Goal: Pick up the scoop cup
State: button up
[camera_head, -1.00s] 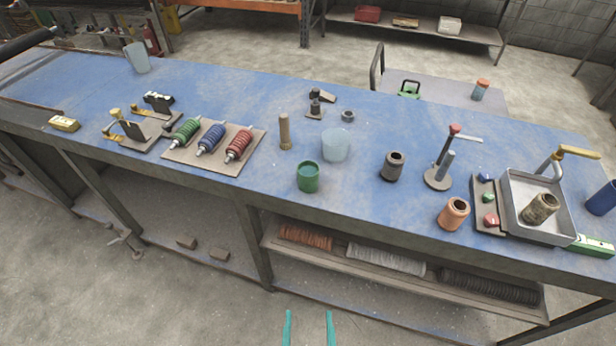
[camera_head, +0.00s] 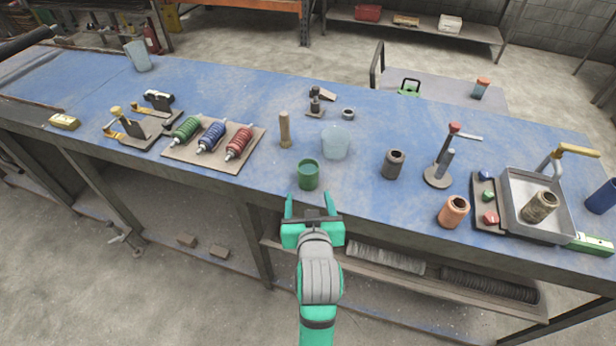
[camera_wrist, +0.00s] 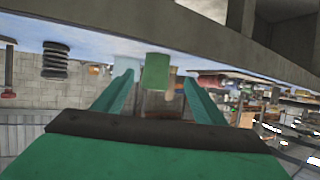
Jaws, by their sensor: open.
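A small green cup (camera_head: 308,176), which looks to be the scoop cup, stands upright near the front edge of the blue bench. My gripper (camera_head: 308,203) is open and empty just in front of the bench edge, its teal fingers pointing at the cup and apart from it. In the wrist view, which looks upside down, the green cup (camera_wrist: 155,74) shows between the two open fingertips (camera_wrist: 158,82). A pale translucent tumbler (camera_head: 335,143) stands behind it to the right.
A wooden peg (camera_head: 285,130) stands behind the cup to the left. A board of coloured springs (camera_head: 182,155) lies further left. A dark sleeve (camera_head: 392,165) and a copper sleeve (camera_head: 453,212) stand to the right. The bench's front edge (camera_head: 375,221) is close to my gripper.

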aim_at(307, 180)
jog(key=w, duration=0.6)
jog(key=shift+a+f, duration=0.15)
jog(key=shift+a, duration=0.05)
jog(key=shift+d+f+x, duration=0.15)
jog(key=shift+x, duration=1.2)
jog(key=shift+d+f+x, duration=0.15)
jog(key=shift+x, duration=1.2)
jog(key=shift+s, duration=0.1)
jog(key=c, duration=1.2)
